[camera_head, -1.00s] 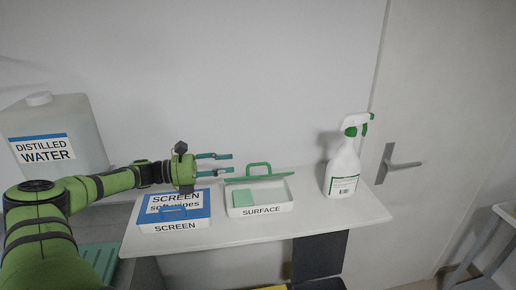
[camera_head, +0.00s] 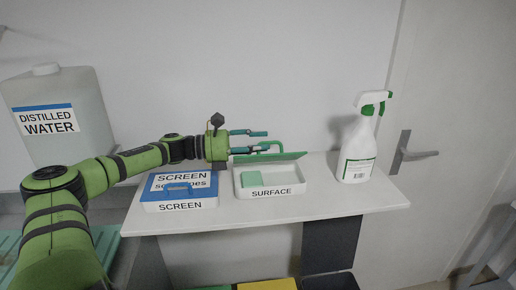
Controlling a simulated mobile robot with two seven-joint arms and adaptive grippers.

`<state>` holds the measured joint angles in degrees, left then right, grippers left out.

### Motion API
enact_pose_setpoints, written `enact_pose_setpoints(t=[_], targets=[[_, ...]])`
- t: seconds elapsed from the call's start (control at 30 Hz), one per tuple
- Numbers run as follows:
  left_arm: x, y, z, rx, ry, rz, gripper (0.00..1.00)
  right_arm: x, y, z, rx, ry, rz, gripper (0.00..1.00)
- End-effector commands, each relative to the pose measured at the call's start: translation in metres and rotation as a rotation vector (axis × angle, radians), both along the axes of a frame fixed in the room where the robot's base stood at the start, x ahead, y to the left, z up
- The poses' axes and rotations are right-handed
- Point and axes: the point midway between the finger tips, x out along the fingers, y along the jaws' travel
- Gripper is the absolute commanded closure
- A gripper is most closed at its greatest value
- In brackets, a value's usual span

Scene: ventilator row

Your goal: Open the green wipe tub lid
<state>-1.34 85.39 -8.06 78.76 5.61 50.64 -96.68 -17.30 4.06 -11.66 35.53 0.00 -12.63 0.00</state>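My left gripper (camera_head: 267,140) reaches in from the left over the tub. Its two teal fingers are apart, level with and just above the handle. I cannot tell whether a finger touches the handle. My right gripper is not in view.
A closed blue-lidded SCREEN tub (camera_head: 193,205) sits left of it, under my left arm. A white spray bottle (camera_head: 357,155) stands at the right end of the shelf (camera_head: 335,200). A distilled water jug (camera_head: 80,147) stands far left. Shelf between tub and bottle is clear.

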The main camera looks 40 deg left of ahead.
Motion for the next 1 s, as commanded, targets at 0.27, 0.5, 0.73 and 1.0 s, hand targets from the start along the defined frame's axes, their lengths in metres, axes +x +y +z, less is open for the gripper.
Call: enact_pose_setpoints(t=[0.27, 0.5, 0.73, 1.0], targets=[[0.001, -0.001, 0.000, 0.000, 0.000, 0.001, 0.67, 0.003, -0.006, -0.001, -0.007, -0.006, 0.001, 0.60], [0.001, -0.001, 0.000, 0.000, 0.000, 0.000, 1.00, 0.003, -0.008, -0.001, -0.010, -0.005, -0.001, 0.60], [0.001, 0.000, 0.000, -0.005, 0.002, 0.000, 1.00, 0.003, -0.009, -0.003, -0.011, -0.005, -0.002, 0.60], [0.006, 0.006, 0.003, -0.067, 0.044, 0.001, 1.00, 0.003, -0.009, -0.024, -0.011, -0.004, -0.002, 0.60]])
